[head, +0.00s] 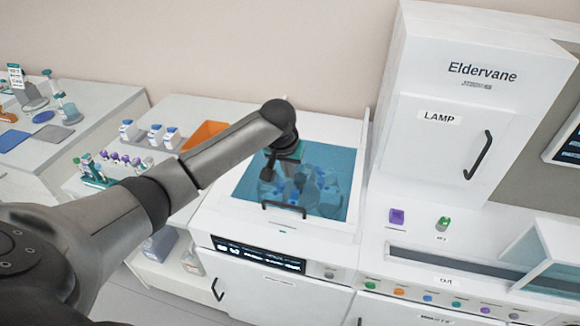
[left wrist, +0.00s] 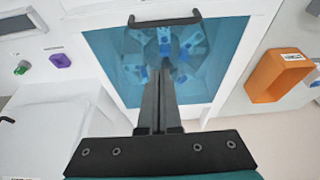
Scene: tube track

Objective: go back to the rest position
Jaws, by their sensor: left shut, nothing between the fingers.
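My left gripper (head: 267,172) is over the blue see-through lid (head: 335,170) of the white centrifuge-like machine. Its fingers are closed together with nothing between them, as the left wrist view (left wrist: 160,85) also shows. The lid lies shut, and a rotor with several blue parts shows through it. The lid's dark handle (head: 284,209) is at the front edge; in the left wrist view the handle (left wrist: 165,21) lies beyond the fingertips. I cannot tell whether the fingers touch the lid. My right gripper is not in view.
An orange bin (head: 204,135) and several white bottles (head: 154,134) stand left of the machine. A rack with tubes (head: 92,170) stands nearer. The tall LAMP cabinet (head: 440,150) rises on the right.

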